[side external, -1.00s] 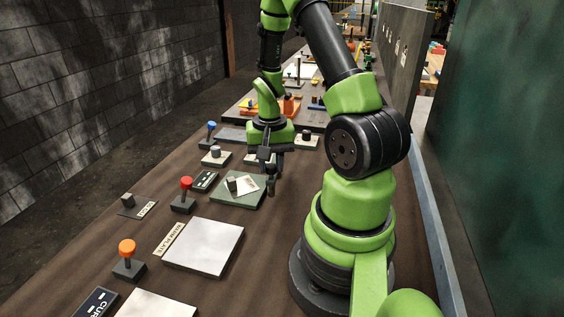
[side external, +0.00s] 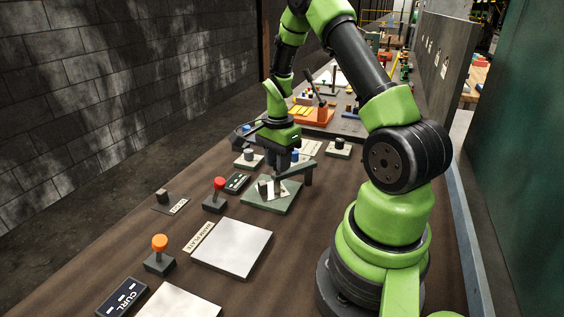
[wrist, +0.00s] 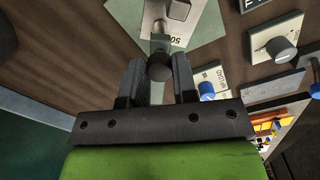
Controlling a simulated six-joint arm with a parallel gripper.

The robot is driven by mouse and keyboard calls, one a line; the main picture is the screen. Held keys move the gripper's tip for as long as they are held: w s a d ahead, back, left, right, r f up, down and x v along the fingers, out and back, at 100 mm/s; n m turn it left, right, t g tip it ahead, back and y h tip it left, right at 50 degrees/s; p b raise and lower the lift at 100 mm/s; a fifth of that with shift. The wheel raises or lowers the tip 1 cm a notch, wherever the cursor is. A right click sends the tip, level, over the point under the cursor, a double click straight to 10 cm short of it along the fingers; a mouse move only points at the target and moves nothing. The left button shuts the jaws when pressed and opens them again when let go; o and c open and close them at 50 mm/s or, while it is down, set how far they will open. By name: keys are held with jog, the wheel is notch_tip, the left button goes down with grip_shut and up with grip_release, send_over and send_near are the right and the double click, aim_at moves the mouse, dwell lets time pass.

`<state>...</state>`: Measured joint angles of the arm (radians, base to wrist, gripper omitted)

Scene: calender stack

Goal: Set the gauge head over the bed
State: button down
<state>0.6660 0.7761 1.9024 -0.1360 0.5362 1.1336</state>
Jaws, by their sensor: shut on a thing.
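The bed is a green plate (side external: 287,206) with a pale sheet on it. A grey block (side external: 264,187) stands on the sheet. The gauge is a dark upright post (side external: 309,177) at the plate's right side with a dark bar (side external: 294,168) reaching left over the plate. My gripper (side external: 281,172) points down above the plate at the bar's left end. In the wrist view, my fingers (wrist: 158,84) are shut around a dark round knob, the gauge head (wrist: 160,68). The exact contact is partly hidden.
A red knob (side external: 219,184) and a small dark panel (side external: 237,182) stand left of the bed. A blank pale plate (side external: 232,247) and an orange knob (side external: 160,243) lie nearer the camera. Grey and blue knobs and an orange tray (side external: 311,115) are farther back.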

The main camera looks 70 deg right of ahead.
jog(key=shift+w+d+m, duration=0.15)
jog(key=shift+w+m, duration=0.05)
jog(key=shift+m, duration=0.1)
jog(key=c, duration=0.9)
grip_release()
notch_tip(320, 180, up, 10)
